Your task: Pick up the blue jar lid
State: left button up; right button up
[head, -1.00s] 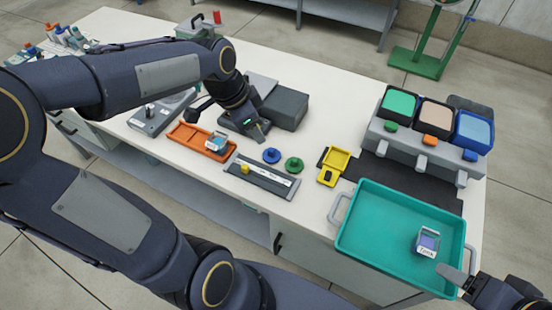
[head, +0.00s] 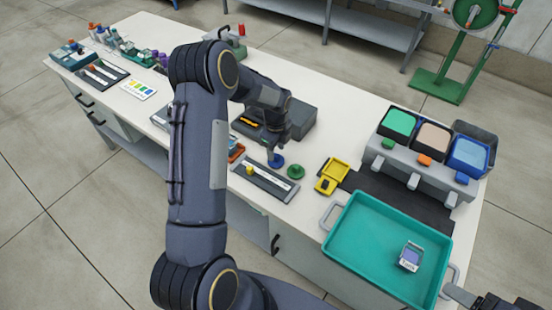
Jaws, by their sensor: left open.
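The blue jar lid (head: 276,161) lies on the white bench top, left of the green lid (head: 296,172). My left gripper (head: 273,146) is open and points down right over the blue lid, its fingertips close to the lid's top. Part of the lid is hidden by the gripper, and I cannot tell whether the fingers touch it. My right gripper (head: 460,295) shows only partly at the lower right, beside the teal tray (head: 345,268); its opening is not clear.
A grey rail with a yellow knob (head: 264,183) lies in front of the lids. A yellow holder (head: 332,176) stands to the right. The teal tray holds a small labelled jar (head: 410,257). Colored bins (head: 468,156) stand at right.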

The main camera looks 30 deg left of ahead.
aim_at(276, 155)
pick_arm(q)
jog(key=shift+f, duration=1.5)
grip_shut()
